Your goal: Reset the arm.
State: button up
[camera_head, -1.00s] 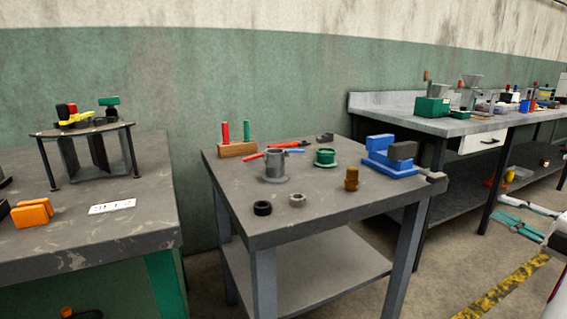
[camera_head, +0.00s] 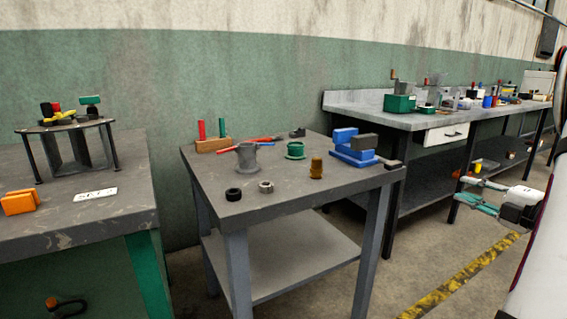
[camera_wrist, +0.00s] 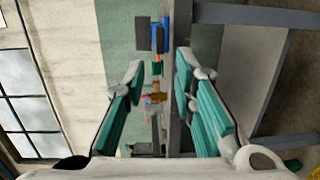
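My gripper (camera_head: 484,196) shows at the right of the head view, in the air to the right of the middle table and in front of the long bench. It points left. In the wrist view my gripper (camera_wrist: 161,82) has its two green fingers well apart, with nothing between them. The middle table stands beyond the fingers, and its top (camera_head: 240,203) holds several small parts. The wrist picture is turned on its side.
The middle table holds a blue vise-like block (camera_head: 352,150), a grey cup (camera_head: 247,157), a brass piece (camera_head: 316,168) and a wooden block (camera_head: 213,144) with red and green handles. A long bench (camera_head: 440,121) stands at right. A left table (camera_head: 110,211) holds orange blocks (camera_head: 20,202).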

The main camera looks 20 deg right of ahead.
jog(key=w+a+r+m+g+h, duration=0.5)
jog(key=w+a+r+m+h, duration=0.25)
jog(key=w+m, duration=0.2)
jog(key=s+a+f+m+g+y, duration=0.1)
jog(key=s+a+f+m+g, duration=0.2)
jog(key=a, duration=0.5)
jog(key=s+a+f+m+g+y, duration=0.1)
jog(key=s+a+m+g+y, duration=0.1)
jog(key=s+a, duration=0.5)
jog(key=s+a+f+m+g+y, duration=0.1)
jog(key=s+a+f+m+g, duration=0.15)
jog(key=a, duration=0.75)
jog(key=s+a+f+m+g+y, duration=0.1)
jog(key=s+a+f+g+y, duration=0.1)
jog(key=s+a, duration=0.6)
jog(key=s+a+f+g+y, duration=0.25)
jog(key=s+a, duration=0.35)
jog(key=s, duration=0.3)
notch_tip(320, 180, up, 34)
jog(key=t+p, duration=0.4)
jog(key=p, duration=2.7)
jog(key=shift+s, duration=0.2)
jog(key=shift+f, duration=0.1)
